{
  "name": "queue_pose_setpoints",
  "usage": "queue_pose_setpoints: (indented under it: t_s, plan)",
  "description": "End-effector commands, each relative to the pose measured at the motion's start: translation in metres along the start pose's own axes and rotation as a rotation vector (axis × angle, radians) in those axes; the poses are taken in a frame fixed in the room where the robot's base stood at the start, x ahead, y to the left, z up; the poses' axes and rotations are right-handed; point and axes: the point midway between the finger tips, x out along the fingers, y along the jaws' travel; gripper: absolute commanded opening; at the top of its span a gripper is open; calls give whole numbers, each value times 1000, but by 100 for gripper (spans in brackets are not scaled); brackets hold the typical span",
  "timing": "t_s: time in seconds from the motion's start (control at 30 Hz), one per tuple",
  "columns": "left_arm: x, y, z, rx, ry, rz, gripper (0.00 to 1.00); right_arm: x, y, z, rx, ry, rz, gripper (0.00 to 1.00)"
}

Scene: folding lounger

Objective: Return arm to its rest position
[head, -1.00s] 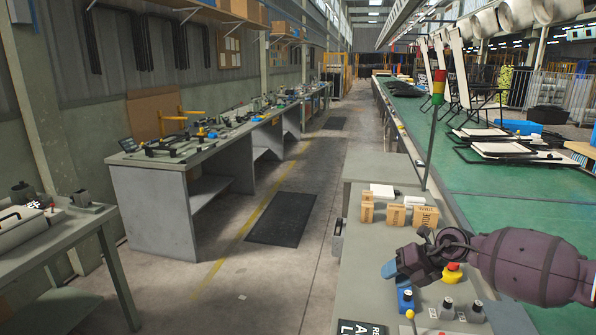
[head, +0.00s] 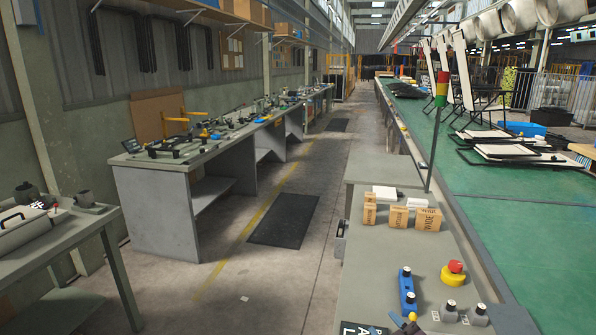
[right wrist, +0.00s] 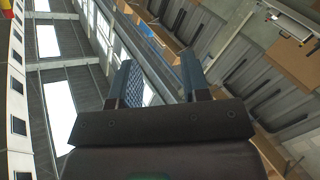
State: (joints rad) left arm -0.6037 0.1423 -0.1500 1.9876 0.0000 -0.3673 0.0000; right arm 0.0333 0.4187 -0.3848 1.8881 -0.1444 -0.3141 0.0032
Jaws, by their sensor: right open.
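My right gripper (right wrist: 157,72) shows in the right wrist view, with its two blue-tipped fingers apart and nothing between them. Behind it are the roof, windows and wall shelving, tilted in the picture. I cannot make out the right arm in the head view now. A red push-button on a yellow base (head: 453,274) stands on the grey control bench (head: 375,255). A blue switch box (head: 406,293) stands to its left. My left gripper is in neither view.
Small cardboard boxes (head: 399,218) stand farther back on the bench. A signal post (head: 440,90) rises beside the green conveyor (head: 510,195), which carries lounger frames (head: 500,145). The aisle with a dark mat (head: 284,220) is clear.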

Motion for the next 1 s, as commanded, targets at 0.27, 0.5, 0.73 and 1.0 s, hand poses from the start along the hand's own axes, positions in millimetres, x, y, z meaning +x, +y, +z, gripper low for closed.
queue_pose_setpoints:
  t_s: [0.27,0.5,0.73,1.0]
  plan:
    - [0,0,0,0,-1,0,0,-85,-23,77,338,-217,79,43]
    - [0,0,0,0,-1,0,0,-170,-50,139,483,-398,165,43]
    - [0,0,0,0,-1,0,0,-221,-81,167,538,-511,175,43]
    - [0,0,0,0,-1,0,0,-229,-85,171,540,-527,173,43]
